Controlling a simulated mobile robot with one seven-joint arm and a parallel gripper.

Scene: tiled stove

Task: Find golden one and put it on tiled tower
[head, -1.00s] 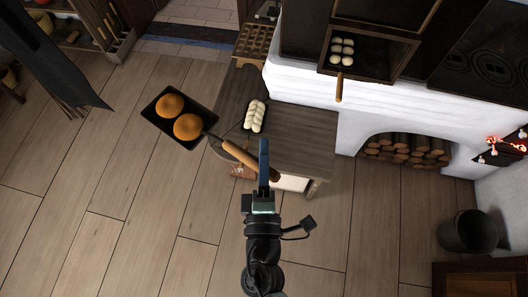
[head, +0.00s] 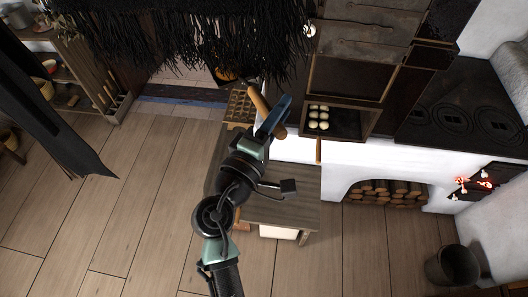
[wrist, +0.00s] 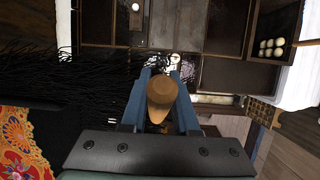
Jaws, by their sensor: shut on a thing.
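My gripper (head: 274,116) is raised beside the stove, its blue fingers shut on the wooden handle (head: 258,100) of the dark pan. In the wrist view the handle's rounded end (wrist: 160,92) shows between the fingers. Most of the pan is hidden behind black fringe in the head view; a bit of golden bun (head: 226,74) shows below the fringe. Several pale, unbaked-looking buns lie on another tray (head: 346,124) in the stove opening, right of my gripper. Tall dark panels (head: 345,80) rise above that opening; I cannot tell for sure whether they are the tiled tower.
Black fringe (head: 180,30) hangs across the top, close to the pan. A wooden table (head: 285,210) stands below my arm. The hot stove top (head: 465,125) and glowing firebox (head: 480,183) are at the right. A bucket (head: 453,268) stands on the floor. The left floor is open.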

